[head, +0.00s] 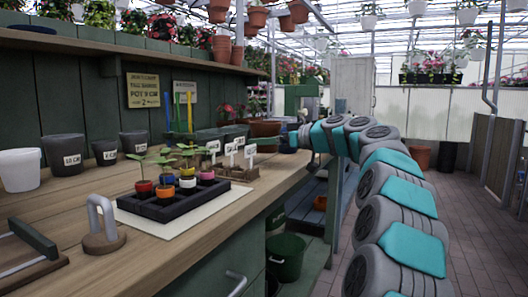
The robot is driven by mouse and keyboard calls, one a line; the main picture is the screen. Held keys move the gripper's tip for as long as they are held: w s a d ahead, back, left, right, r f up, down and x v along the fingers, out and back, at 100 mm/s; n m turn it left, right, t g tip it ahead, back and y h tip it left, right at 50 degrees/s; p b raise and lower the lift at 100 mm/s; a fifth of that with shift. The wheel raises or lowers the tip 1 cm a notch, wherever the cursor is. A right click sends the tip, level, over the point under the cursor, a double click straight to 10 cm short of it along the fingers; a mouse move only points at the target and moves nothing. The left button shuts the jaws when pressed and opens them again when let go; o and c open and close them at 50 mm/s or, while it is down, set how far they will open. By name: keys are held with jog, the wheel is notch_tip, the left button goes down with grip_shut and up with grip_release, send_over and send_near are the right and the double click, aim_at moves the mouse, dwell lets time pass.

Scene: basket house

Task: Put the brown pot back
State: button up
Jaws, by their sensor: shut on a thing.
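A brown pot (265,129), wide and low, shows at the far end of the wooden bench, just left of the end of my arm. My gripper (291,136) is small and far off in the head view, by the pot's right side. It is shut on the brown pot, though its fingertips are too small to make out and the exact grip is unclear. I cannot tell whether the pot's base touches the bench.
The bench (120,260) holds a black tray (165,212) of seedlings, a white pot (19,170), dark pots (63,155) and a metal-handled tool (104,225). A shelf (120,43) with stacked pots runs above. A terracotta pot (420,158) stands on the floor; the right aisle is clear.

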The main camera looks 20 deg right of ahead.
aim_at(264, 151)
jog(key=shift+w, duration=0.4)
jog(key=shift+w+a+f, duration=0.1)
jog(key=shift+w+f, duration=0.05)
jog(key=shift+f, duration=1.7)
jog(key=shift+f+b, duration=0.2)
jog(key=shift+b, duration=0.15)
jog(key=o, duration=1.1)
jog(key=shift+r, duration=0.1)
jog(key=shift+r+p, duration=0.25)
jog(key=shift+p, duration=0.15)
jog(key=b+v, duration=0.1)
jog(key=v, duration=1.1)
